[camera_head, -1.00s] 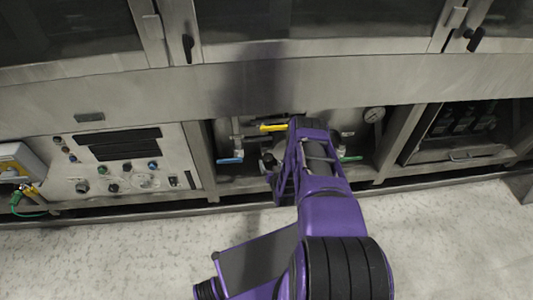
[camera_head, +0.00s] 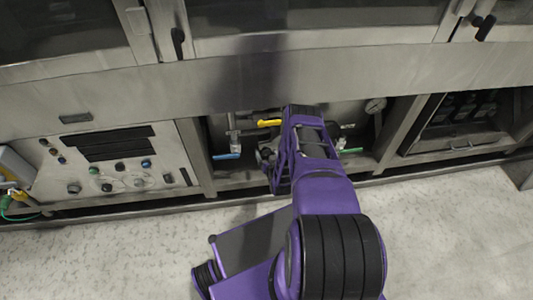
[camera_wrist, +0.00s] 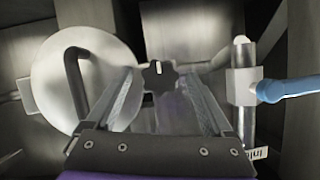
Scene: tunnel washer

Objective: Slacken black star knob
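The black star knob (camera_wrist: 159,76) shows in the wrist view, in the upper middle, with a light mark on its face. My gripper (camera_wrist: 160,82) points at it, with one finger on each side of the knob in the picture. The fingers are apart, with a clear gap between each and the knob; I cannot tell how far the knob is beyond the tips. In the head view my purple arm reaches into the open bay under the machine, and my gripper (camera_head: 268,158) is mostly hidden by the arm. The knob is not clearly visible there.
A blue-handled valve (camera_wrist: 290,89) is right of the knob, and a round plate with a dark handle (camera_wrist: 77,82) is left. Around my arm are a yellow lever (camera_head: 269,123), a green lever (camera_head: 352,150) and a gauge (camera_head: 375,105). A control panel (camera_head: 115,165) stands left.

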